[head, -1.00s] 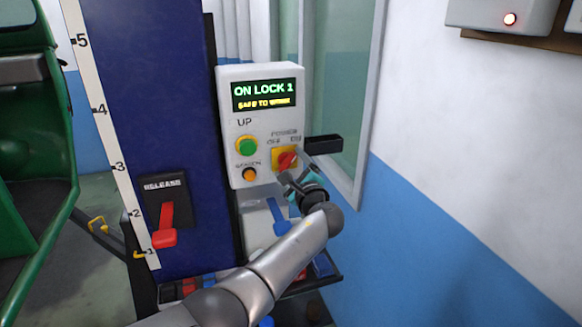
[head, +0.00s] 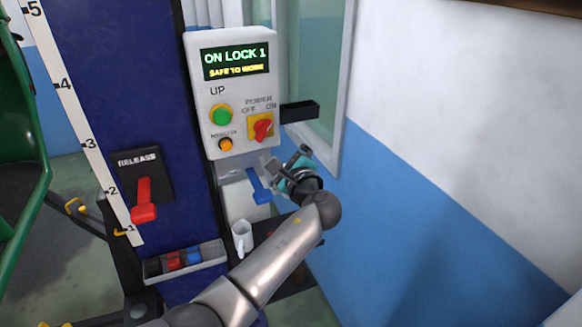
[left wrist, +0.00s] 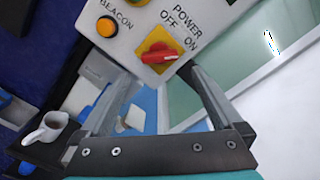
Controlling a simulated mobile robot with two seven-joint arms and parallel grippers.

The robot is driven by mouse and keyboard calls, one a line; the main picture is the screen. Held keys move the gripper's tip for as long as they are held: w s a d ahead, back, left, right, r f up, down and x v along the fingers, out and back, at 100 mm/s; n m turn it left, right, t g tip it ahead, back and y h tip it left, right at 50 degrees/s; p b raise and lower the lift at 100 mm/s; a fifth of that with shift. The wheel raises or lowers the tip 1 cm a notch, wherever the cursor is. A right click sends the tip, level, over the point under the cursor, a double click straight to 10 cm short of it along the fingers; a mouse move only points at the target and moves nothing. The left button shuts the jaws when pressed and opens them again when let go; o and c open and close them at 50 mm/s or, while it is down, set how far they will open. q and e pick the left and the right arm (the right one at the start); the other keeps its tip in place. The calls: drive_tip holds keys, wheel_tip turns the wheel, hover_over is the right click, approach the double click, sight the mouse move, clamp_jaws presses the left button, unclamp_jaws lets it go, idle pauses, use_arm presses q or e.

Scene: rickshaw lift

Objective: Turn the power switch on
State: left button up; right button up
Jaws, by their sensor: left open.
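The power switch (head: 262,128) is a red knob on a yellow plate, low on the right of the white control box (head: 236,82). Its OFF and ON labels sit above it. The knob is slanted, its upper end toward the ON label. My right gripper is not in view.
A green button (head: 221,115) and an orange beacon button (head: 225,144) are left of the switch. A black bar (head: 300,111) juts out at the right. Below are a blue lever (head: 260,187) and a white mug (head: 241,238). A red release lever (head: 144,200) is on the blue column.

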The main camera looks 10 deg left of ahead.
use_arm(q)
drive_tip(key=v, duration=0.8)
drive_tip(key=shift+b, duration=0.45)
drive_tip(key=s+a+f+n+g+h+b, duration=0.1)
drive_tip(key=s+f+g+h+b, duration=0.2)
drive_tip(key=f, duration=1.4)
drive_tip(key=s+a+f+g+h+b, duration=0.1)
drive_tip(key=s+f+g+h+b, duration=0.2)
drive_tip(key=f, duration=1.5)
drive_tip(key=s+a+f+n+g+h+b, duration=0.1)
drive_tip(key=s+f+n+g+b, duration=0.15)
drive_tip(key=s+f, duration=0.65)
drive_tip(key=s+f+n+g+h+b, duration=0.1)
drive_tip(key=s+f+n+b, duration=0.3)
drive_tip(key=f, duration=0.8)
drive_tip(key=s+a+f+n+g+b, duration=0.1)
drive_tip(key=s+f+n+b, duration=0.1)
drive_tip(key=s+f, duration=0.4)
drive_tip(key=s+a+f+n+g+h+b, duration=0.1)
drive_tip(key=s+f+n, duration=0.3)
drive_tip(key=s, duration=1.1)
drive_tip(key=s+a+f+n+g+h+b, duration=0.1)
drive_tip(key=s+a+f+n+g+b, duration=0.1)
drive_tip(key=s+f, duration=0.7)
drive_tip(key=shift+s+a+f+n+b, duration=0.2)
drive_tip(key=shift+s+a+n+b, duration=0.55)
drive_tip(key=shift+s+b, duration=0.15)
drive_tip(key=shift+w+d+g, duration=0.1)
drive_tip(key=shift+g, duration=0.15)
